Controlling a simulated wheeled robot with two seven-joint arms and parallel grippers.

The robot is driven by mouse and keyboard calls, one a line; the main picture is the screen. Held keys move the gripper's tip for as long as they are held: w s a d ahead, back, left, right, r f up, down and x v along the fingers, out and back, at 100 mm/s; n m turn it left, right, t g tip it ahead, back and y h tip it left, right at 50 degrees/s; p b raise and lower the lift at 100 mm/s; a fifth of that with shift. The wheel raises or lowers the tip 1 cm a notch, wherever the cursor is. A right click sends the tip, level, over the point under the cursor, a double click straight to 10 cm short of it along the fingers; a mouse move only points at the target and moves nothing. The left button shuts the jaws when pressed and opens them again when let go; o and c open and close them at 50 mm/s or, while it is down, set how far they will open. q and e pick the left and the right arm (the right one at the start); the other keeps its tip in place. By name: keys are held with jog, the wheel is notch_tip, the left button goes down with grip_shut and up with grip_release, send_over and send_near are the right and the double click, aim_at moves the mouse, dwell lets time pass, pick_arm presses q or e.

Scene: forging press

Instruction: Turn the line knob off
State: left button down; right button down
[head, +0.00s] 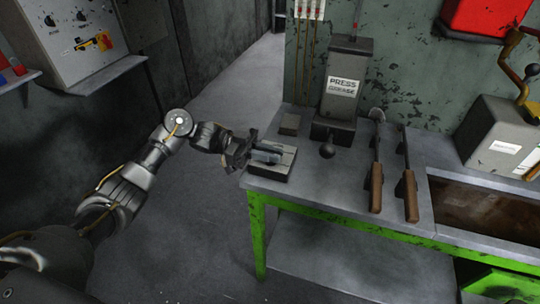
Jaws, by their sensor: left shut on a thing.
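A grey control panel (108,58) stands at the upper left. It carries a black knob (49,20), another dark knob (80,16) and a yellow-handled switch (103,41). The labels are too small to read, so I cannot tell which one is the line knob. My left gripper (266,152) is far from the panel, at the left corner of the green-legged bench. It is shut on a small dark grey piece at a flat grey block (280,174); the fingers hide much of the piece. My right gripper is not in view.
A brown-bottomed trough (485,210) is at right. Floor (190,240) between panel and bench is clear.

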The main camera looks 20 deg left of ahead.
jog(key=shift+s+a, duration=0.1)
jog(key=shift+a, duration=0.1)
pick_arm(q)
jog(key=c, duration=1.4)
grip_release()
jog(key=shift+c, duration=0.2)
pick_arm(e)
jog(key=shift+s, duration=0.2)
pick_arm(q)
jog(key=shift+a, duration=0.1)
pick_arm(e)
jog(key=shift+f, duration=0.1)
